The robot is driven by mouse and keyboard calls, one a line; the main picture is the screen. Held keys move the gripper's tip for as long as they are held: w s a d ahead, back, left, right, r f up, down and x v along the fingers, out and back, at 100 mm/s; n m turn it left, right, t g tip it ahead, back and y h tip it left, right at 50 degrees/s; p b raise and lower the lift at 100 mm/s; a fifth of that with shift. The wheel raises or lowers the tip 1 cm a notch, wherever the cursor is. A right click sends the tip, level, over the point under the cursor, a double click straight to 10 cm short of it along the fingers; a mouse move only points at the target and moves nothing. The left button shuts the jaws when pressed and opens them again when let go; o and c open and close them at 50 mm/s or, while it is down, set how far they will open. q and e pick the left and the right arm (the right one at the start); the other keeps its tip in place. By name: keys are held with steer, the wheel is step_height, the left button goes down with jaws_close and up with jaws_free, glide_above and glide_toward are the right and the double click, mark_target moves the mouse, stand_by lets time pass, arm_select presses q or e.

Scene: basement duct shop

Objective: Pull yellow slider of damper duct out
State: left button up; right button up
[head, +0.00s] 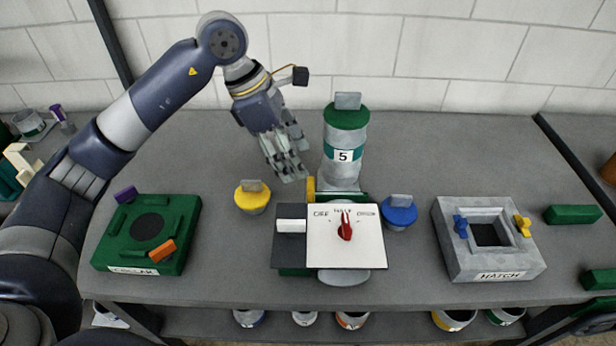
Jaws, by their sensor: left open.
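The damper duct stands at the middle of the bench, with a white front panel (365,250) that carries a red pointer knob (345,229). Behind the panel rises a grey pipe (338,174) with a green top and a band marked 5. A small yellow piece (310,188), which looks like the slider, shows at the panel's upper left edge, mostly hidden. My left gripper (288,169) is open and empty, pointing down, just above and left of the yellow piece and apart from it. My right gripper is not in view.
A yellow-capped piece (252,198) and a blue-capped piece (399,213) flank the duct closely. A green block marked collar (183,226) lies left, a grey hatch block (448,240) right. Green bars (573,214) lie at the right edge. The bench behind the duct is clear.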

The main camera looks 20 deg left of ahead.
mark_target(309, 183)
arm_select(q)
steer(key=p+x, duration=0.1)
steer(key=x, duration=0.5)
steer(key=shift+w, duration=0.15)
steer(key=shift+p+x, duration=0.3)
steer(key=shift+x, duration=0.5)
